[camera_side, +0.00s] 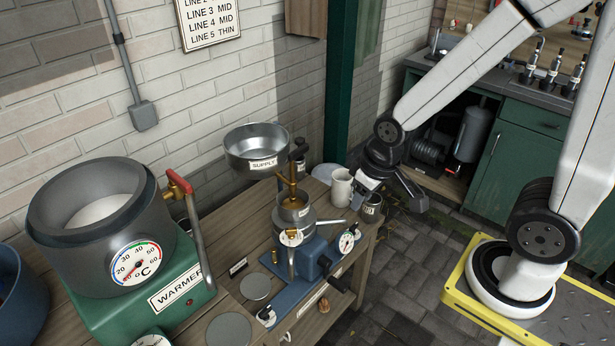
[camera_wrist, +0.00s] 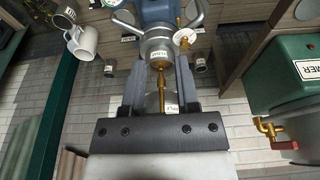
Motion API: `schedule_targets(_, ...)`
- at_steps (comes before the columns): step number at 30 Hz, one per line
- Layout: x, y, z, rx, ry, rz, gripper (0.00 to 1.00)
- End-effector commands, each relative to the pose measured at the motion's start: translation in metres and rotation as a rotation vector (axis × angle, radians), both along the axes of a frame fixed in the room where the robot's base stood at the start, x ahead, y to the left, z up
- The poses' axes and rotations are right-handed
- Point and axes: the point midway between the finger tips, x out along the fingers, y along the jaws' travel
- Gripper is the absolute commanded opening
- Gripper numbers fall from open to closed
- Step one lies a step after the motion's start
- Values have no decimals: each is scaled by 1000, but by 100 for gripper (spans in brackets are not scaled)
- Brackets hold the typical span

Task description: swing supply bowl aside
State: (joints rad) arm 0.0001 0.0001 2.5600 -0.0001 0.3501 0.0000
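The supply bowl (camera_side: 257,151) is a round metal bowl labelled SUPPLY, raised above the bench near the brick wall. A brass tap and stem (camera_side: 291,180) stands beside it, above a small metal cup (camera_side: 293,208) on the blue machine. My gripper (camera_side: 362,188) is to the right of the bowl, apart from it, near the white mug. In the wrist view the two fingers of my gripper (camera_wrist: 161,68) are spread, with nothing clearly held. Part of the labelled bowl (camera_wrist: 153,102) and the brass stem show between and beyond them.
A white mug (camera_side: 341,188) and a small labelled tin (camera_side: 371,208) stand at the bench's right end. The blue machine (camera_side: 291,262) has handles and a dial. A green warmer (camera_side: 135,290) carries a large grey pot (camera_side: 100,245) at left. Open floor lies right of the bench.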

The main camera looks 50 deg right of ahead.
Motion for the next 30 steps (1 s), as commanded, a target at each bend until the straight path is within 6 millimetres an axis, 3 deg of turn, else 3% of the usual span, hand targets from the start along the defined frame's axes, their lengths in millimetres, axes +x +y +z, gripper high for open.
schedule_targets(7, 0, 0, 0, 0, 0, 0, 39)
schedule_targets(10, 1, 0, 0, 0, 0, 1, 71)
schedule_targets(11, 2, 0, 0, -1, 0, 3, 75)
schedule_targets(17, 18, -5, 4, -3, 6, 37, 75)
schedule_targets(23, 58, -19, 13, -3, 18, 130, 75)
schedule_targets(30, 117, -45, 25, 16, 15, 294, 75)
